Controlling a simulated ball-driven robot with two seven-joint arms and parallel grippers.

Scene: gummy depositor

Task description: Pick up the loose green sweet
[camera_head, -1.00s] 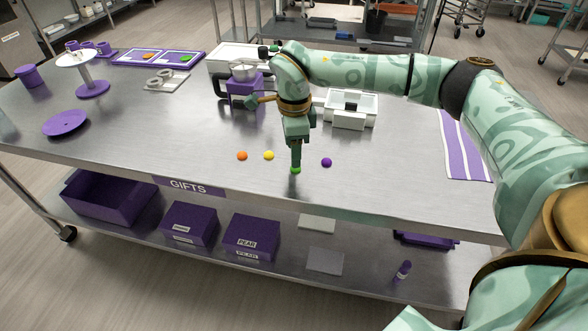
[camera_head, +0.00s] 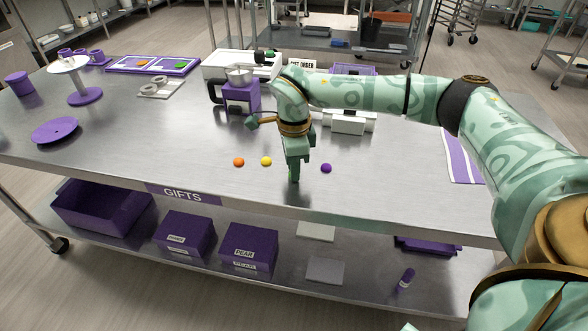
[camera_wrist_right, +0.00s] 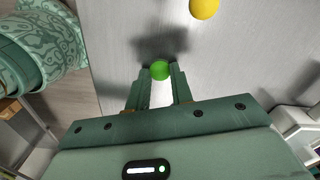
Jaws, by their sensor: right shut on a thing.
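My right gripper (camera_head: 294,180) points straight down at the counter, between the yellow sweet (camera_head: 266,161) and the purple sweet (camera_head: 326,168). In the right wrist view, the loose green sweet (camera_wrist_right: 160,70) sits between the two fingertips, and the gripper (camera_wrist_right: 159,76) is shut on it. In the head view the fingers hide the green sweet. The fingertips are at or very near the counter top; I cannot tell whether the sweet is clear of it. My left gripper is not in view.
An orange sweet (camera_head: 239,162) lies left of the yellow one. A purple depositor (camera_head: 240,98) stands behind, with a white box (camera_head: 348,122) to its right. A purple plate (camera_head: 56,131) is at the left. The counter's front strip is clear.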

